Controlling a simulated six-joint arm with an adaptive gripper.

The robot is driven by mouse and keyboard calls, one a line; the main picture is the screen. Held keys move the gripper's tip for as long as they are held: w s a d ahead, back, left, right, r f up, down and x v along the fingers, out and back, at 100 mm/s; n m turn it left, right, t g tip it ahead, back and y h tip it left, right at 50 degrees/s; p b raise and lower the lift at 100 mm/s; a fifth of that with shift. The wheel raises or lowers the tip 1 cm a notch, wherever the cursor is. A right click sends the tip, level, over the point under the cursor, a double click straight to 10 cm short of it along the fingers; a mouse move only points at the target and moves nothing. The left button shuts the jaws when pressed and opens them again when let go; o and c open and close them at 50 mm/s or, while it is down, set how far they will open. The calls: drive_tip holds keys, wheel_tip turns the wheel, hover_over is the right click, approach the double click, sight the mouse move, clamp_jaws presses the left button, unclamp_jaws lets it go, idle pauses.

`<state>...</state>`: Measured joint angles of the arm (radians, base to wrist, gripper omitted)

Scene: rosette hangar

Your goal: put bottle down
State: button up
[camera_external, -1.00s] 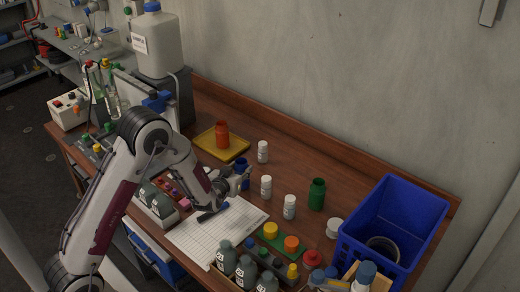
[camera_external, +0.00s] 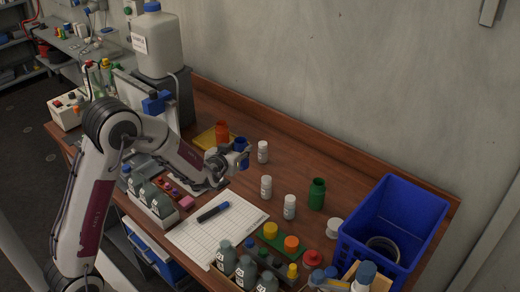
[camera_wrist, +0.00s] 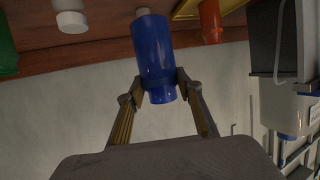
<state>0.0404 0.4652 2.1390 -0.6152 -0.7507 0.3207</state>
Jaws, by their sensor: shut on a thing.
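A blue bottle (camera_external: 241,147) is held in my gripper (camera_external: 232,158), just right of the orange bottle (camera_external: 222,132) and the yellow tray (camera_external: 204,138) in the external view. In the wrist view, the blue bottle (camera_wrist: 153,45) stands between the two fingers of my gripper (camera_wrist: 160,82), which close on it near its narrow neck. The wrist picture is upside down, with the table at the top and the bottle's base towards it. I cannot tell whether the base touches the table (camera_external: 300,165). My arm covers part of the tray.
White bottles (camera_external: 263,152) stand right of the blue bottle, with a green bottle (camera_external: 317,194) farther right. A blue bin (camera_external: 395,215) is at the right end. A gridded sheet (camera_external: 235,225) with a dark marker (camera_external: 213,212) lies in front. Table between the white bottles and back wall is clear.

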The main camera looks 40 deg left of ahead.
drive_tip(key=shift+a+r, duration=0.1)
drive_tip(key=shift+a, duration=0.05)
idle(0.7)
drive_tip(key=w+a+r, duration=0.2)
drive_tip(key=a+r, duration=0.2)
drive_tip(key=a, duration=0.4)
drive_tip(key=w+a+r, duration=0.2)
drive_tip(key=a+r, duration=0.2)
drive_tip(key=a, duration=0.5)
drive_tip(key=w+a+r, duration=0.2)
drive_tip(key=a+r, duration=0.1)
drive_tip(key=a, duration=0.5)
drive_tip(key=shift+a+r, duration=0.3)
drive_tip(key=shift+r, duration=0.1)
drive_tip(key=shift+w+r, duration=0.15)
drive_tip(key=shift+w, duration=0.15)
drive_tip(key=shift+s+f, duration=0.1)
drive_tip(key=shift+f, duration=0.3)
wheel_tip(320, 180, down, 14)
idle(0.4)
drive_tip(key=shift+f, duration=0.2)
